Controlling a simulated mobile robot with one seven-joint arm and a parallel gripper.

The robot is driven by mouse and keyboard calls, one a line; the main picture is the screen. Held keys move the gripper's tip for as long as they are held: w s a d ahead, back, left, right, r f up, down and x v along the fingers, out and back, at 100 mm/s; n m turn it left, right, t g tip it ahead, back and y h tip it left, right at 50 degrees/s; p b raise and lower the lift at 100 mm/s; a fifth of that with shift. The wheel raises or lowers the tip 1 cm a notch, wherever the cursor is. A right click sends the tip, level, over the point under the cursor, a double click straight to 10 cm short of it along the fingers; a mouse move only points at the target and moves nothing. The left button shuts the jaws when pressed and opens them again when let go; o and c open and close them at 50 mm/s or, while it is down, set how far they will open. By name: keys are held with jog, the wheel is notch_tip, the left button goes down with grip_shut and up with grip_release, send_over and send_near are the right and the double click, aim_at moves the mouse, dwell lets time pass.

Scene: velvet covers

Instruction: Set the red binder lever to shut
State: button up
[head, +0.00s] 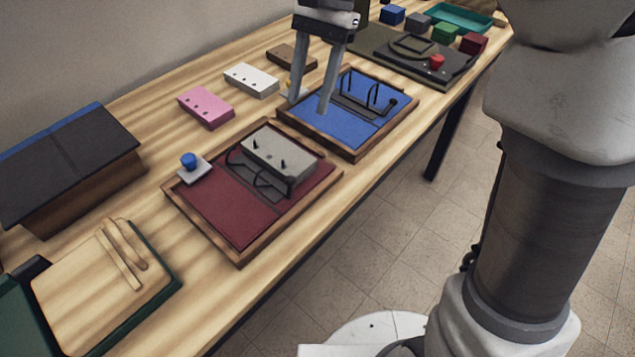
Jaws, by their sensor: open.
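The red binder (226,205) is a dark red panel in a wooden frame, lying at the middle of the bench. A grey block with holes (277,150) sits over its ring mechanism, and two dark posts poke up through the block. Dark curved wires (264,183) stand at the block's near left side. I cannot clearly make out the lever or its position. My gripper (310,105) is open and empty, pointing down, with its fingers in front of the left part of the blue binder (340,128), beyond the red one. It is apart from the red binder.
A blue knob on a white plate (193,172) is at the red binder's left corner. Pink (206,107), white (251,79) and brown (292,57) blocks lie behind. A dark-topped box (70,165) and a wooden board (75,290) are left. Bare bench lies between.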

aim_at(290, 181)
jog(key=shift+m, duration=0.3)
jog(key=b+x, duration=0.7)
jog(key=x, duration=1)
jog(key=shift+s+b, duration=0.25)
jog(key=shift+b, duration=0.1)
grip_shut()
jog(key=shift+d, duration=0.1)
